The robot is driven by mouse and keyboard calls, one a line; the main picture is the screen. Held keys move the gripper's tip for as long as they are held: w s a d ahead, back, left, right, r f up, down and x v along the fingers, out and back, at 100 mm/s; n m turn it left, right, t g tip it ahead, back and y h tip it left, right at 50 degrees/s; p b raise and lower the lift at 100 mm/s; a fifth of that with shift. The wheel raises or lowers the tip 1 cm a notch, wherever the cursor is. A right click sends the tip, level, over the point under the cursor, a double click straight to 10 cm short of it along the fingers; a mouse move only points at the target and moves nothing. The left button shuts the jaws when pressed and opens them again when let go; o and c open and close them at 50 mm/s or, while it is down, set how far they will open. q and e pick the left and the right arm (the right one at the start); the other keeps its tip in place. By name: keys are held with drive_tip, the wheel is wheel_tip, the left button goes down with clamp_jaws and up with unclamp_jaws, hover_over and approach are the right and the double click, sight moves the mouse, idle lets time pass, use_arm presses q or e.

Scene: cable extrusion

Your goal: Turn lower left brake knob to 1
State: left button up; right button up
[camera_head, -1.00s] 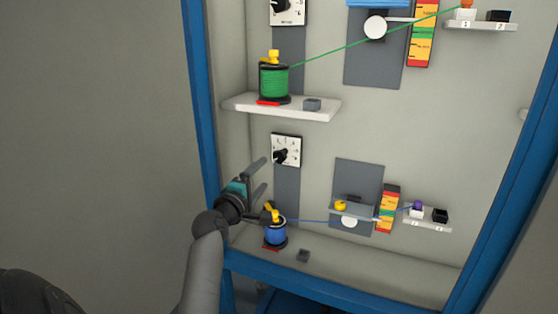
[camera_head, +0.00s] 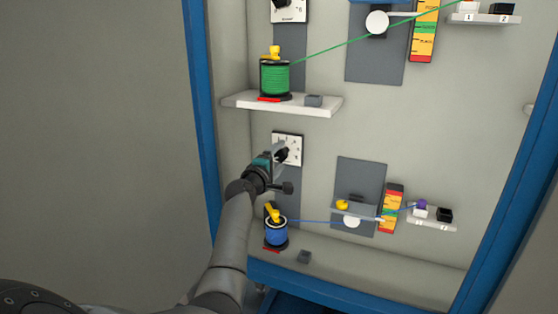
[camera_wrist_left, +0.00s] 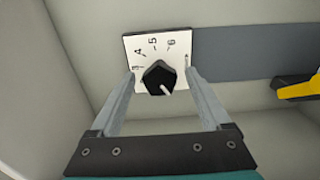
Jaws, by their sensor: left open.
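The lower left brake knob (camera_wrist_left: 158,77) is black with a white pointer, on a white dial plate (camera_wrist_left: 140,48) with numbers; 4, 5 and 6 can be read in the left wrist view. The pointer points to the lower right there, away from these numbers. In the head view the plate (camera_head: 297,146) is partly covered by my left gripper (camera_head: 280,152). My left gripper (camera_wrist_left: 158,88) is open, its two fingers on either side of the knob, with gaps visible. Whether the fingertips touch the plate is unclear. My right gripper is not in view.
Below the dial stands a blue cable spool (camera_head: 276,231) with a yellow top. Above is a white shelf (camera_head: 240,102) with a green spool (camera_head: 275,78). A blue cable runs right past a grey panel (camera_head: 370,170). The blue frame (camera_head: 200,120) edges the cabinet.

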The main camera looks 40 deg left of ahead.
use_arm(q)
clamp_jaws()
idle(0.8)
